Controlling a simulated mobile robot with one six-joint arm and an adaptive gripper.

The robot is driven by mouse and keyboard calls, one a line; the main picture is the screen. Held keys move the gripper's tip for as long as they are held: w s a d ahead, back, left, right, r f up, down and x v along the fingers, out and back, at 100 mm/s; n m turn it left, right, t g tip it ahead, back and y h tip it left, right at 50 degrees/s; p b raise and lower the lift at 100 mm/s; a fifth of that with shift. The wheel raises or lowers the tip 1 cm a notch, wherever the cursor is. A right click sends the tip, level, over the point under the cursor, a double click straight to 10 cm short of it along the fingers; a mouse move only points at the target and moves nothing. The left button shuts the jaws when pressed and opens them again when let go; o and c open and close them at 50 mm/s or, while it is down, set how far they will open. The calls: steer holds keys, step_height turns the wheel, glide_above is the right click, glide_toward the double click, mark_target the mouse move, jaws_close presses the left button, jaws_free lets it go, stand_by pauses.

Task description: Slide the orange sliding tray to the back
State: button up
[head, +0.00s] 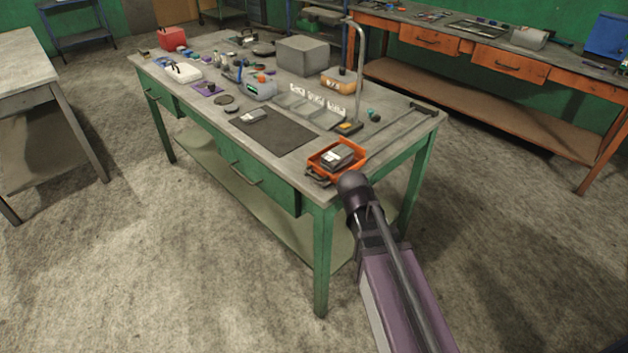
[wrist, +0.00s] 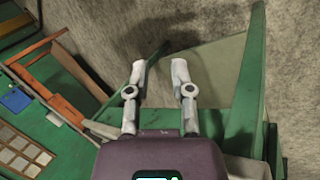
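The orange sliding tray (head: 312,170) sits at the near corner of the green workbench (head: 205,115). It is at the front end of a pair of thin rails (head: 392,134) that run toward the back right edge. A small grey and dark box (head: 338,155) lies in the tray. In the head view the dark end of my arm is just in front of and below the tray, and my fingers are hidden. In the wrist view my gripper (wrist: 158,68) has its two pale fingers apart, with nothing between them. I cannot make out the tray there.
A metal post (head: 360,75) stands on the bench beside the rails. A dark mat (head: 270,132), a clear compartment box (head: 305,110) and a grey block (head: 302,55) lie left of the rails. The rail path behind the tray looks clear.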

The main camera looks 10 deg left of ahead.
steer(key=w+a+r+n+t+h+b, duration=0.1)
steer(key=a, duration=0.3)
steer(key=w+a+n+t+h+b, duration=0.1)
steer(key=a+t, duration=0.1)
steer(key=a, duration=0.3)
steer(key=w+a+r+n+t+h, duration=0.1)
steer(key=a, duration=0.3)
steer(key=shift+w+a+r+t+b, duration=0.25)
steer(key=shift+w+r+t+b, duration=0.05)
steer(key=shift+t+b, duration=0.1)
steer(key=n+t+h+b, duration=0.1)
steer(key=n+t+b, duration=0.15)
steer(key=t, duration=0.25)
glide_toward(313, 175)
steer(key=s+a, duration=0.1)
steer(key=s, duration=0.2)
steer(key=shift+a+n, duration=0.55)
steer(key=shift+r+b+x, duration=0.2)
steer(key=shift+b+x, duration=1.15)
steer(key=shift+x, duration=5.45)
steer(key=shift+w, duration=0.1)
jaws_close()
